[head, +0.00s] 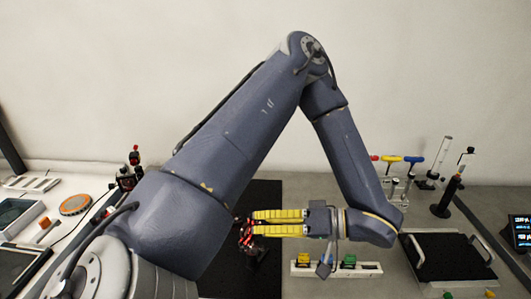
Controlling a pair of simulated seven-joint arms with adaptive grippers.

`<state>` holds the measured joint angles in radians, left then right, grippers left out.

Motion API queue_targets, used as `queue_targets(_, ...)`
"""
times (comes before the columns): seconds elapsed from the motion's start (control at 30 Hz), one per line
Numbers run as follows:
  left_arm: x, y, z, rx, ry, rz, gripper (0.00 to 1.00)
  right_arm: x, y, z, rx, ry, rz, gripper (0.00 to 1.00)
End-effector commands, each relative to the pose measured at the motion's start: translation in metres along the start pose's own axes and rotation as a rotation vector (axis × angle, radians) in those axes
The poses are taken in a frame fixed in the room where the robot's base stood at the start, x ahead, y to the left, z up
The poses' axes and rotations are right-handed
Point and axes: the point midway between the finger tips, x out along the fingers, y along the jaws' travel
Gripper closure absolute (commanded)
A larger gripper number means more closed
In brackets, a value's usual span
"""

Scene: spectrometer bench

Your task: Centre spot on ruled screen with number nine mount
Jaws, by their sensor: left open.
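My left gripper (256,223) is open, with its yellow fingers pointing left over the black mat (262,192). Right at its fingertips is a small black mount with red parts (243,236); I cannot tell whether the fingers touch it. Other black mounts with red knobs (126,178) stand at the left, partly behind my left arm. No number can be read on any mount, so I cannot tell which is number nine. The ruled screen and the spot cannot be made out; my left arm hides much of the bench. My right gripper is not in view.
A white rack (305,270) with yellow and green pieces lies just below the gripper. At the right are a black tray with handles (450,257), a dark upright post (448,196), coloured-handled tools (391,160) and a small display (521,231). An orange disc (75,205) lies far left.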

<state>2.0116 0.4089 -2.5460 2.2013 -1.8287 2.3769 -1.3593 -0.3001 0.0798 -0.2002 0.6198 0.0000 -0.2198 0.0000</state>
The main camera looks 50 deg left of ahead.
Motion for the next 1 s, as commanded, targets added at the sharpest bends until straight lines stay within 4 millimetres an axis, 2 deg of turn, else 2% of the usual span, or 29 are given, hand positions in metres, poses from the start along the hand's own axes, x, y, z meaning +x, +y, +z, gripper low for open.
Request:
queue_targets(0.23, -0.015, 0.0, -0.001, -0.004, 0.002, 0.002, 0.62, 0.0, 0.002, 0.0, 0.0, 0.0, 0.001, 0.0)
queue_targets(0.7, -0.09, 0.0, 0.0, -0.003, 0.002, 0.002, 0.62, 0.0, 0.0, 0.0, 0.0, 0.0, 0.0, 0.0)
queue_targets(1.0, -0.116, 0.0, 0.0, -0.002, 0.001, 0.0, 0.62, 0.0, 0.0, 0.0, 0.0, 0.0, 0.0, 0.0)
